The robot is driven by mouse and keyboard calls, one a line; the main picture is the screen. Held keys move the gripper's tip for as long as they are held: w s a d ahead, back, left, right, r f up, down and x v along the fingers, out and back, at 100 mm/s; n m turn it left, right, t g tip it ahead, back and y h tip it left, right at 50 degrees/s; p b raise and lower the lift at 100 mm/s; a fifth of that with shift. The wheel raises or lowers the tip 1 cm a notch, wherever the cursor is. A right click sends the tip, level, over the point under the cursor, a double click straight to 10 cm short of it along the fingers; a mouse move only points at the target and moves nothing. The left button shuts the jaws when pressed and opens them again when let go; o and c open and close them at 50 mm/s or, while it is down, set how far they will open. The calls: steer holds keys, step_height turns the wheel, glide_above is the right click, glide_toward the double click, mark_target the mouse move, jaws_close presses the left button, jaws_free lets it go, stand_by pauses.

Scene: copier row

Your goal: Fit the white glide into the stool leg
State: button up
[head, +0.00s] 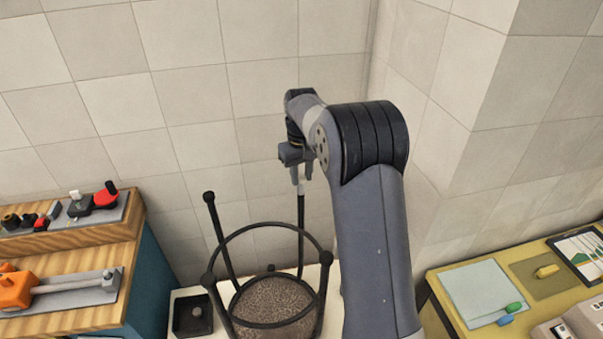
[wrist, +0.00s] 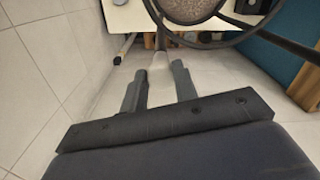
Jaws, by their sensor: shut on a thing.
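The stool (head: 270,236) stands upside down, its dark legs pointing up and joined by a ring; part of it shows at the top of the wrist view (wrist: 195,10). Its far right leg (head: 301,222) has a bare tip under my gripper (head: 303,175); other visible legs end in black caps. My gripper points down and is shut on the white glide (head: 299,188), which shows pale just beyond the fingertips in the wrist view (wrist: 162,63). The glide is in line with the leg top and touches or nearly touches it. I cannot tell whether any of it is inside.
The stool rests on a white surface (head: 180,294) with a small black tray (head: 186,316) at its left. A wooden bench (head: 120,250) with tools stands at left, a yellow table (head: 440,285) at right. Tiled walls (head: 170,120) close off the back and right.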

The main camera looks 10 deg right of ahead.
mark_target(301, 178)
steer(key=shift+f, duration=0.2)
stand_by(0.5)
steer(key=o, duration=1)
step_height(301, 178, up, 11)
steer(key=shift+f+b, duration=0.1)
steer(key=shift+b, duration=0.5)
steer(key=shift+f, duration=0.1)
step_height(301, 178, down, 10)
steer(key=shift+f+p, duration=0.25)
steer(key=shift+p, duration=0.3)
steer(key=shift+r, duration=0.1)
steer(key=shift+r, duration=0.1)
